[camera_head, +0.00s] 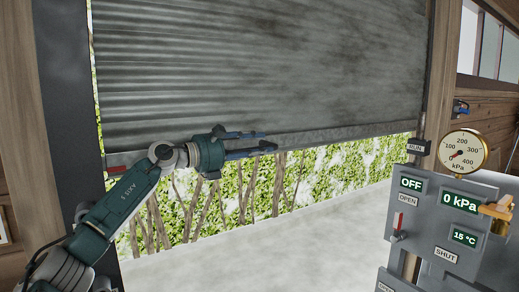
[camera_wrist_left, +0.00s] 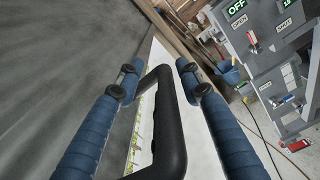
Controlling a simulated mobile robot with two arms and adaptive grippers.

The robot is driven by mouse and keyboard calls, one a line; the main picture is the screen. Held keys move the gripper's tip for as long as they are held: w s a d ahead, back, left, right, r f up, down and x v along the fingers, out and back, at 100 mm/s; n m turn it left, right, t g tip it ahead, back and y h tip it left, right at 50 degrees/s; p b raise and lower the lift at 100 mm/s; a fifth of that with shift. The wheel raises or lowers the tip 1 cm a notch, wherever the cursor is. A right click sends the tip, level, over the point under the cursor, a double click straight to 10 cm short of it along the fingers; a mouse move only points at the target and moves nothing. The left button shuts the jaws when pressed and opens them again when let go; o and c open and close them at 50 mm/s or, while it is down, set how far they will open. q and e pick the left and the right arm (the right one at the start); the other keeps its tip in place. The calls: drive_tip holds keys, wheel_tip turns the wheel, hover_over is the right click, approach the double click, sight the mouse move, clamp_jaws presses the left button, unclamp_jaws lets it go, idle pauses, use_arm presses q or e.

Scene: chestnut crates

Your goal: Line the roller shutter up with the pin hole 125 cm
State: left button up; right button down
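The grey corrugated roller shutter (camera_head: 270,70) is partly raised, its bottom rail (camera_head: 345,133) hanging well above the pale floor. My left gripper (camera_head: 266,140) is at the bottom rail, fingers pointing right. In the left wrist view the left gripper (camera_wrist_left: 157,76) has its two blue fingers apart, with a black loop handle (camera_wrist_left: 172,125) between them. I see space between the handle and the fingertips, so it does not look clamped. The handle is not clear in the head view. No 125 cm mark or pin hole is readable. My right gripper is not in view.
A grey control panel (camera_head: 450,225) stands at the right, reading OFF and 0 kPa, with a round gauge (camera_head: 461,152) above and a brass valve (camera_head: 497,212) beside it. A RUN label (camera_head: 416,147) is on the right shutter guide. Green foliage shows below the shutter.

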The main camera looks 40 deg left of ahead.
sight(245, 149)
use_arm(q)
drive_tip(key=shift+b+v, duration=0.8)
drive_tip(key=shift+v, duration=0.7)
drive_tip(key=shift+s+a+f+b, duration=0.2)
drive_tip(key=shift+s+b, duration=0.25)
drive_tip(key=shift+b, duration=0.1)
drive_tip(key=shift+b+v, duration=0.6)
drive_tip(key=shift+v, duration=0.5)
drive_tip(key=shift+s+a+r+b, duration=0.1)
drive_tip(key=shift+s+r+b, duration=0.25)
drive_tip(key=shift+s+b, duration=0.3)
drive_tip(key=shift+s, duration=0.15)
drive_tip(key=shift+s+a+r, duration=0.1)
drive_tip(key=shift+r, duration=0.05)
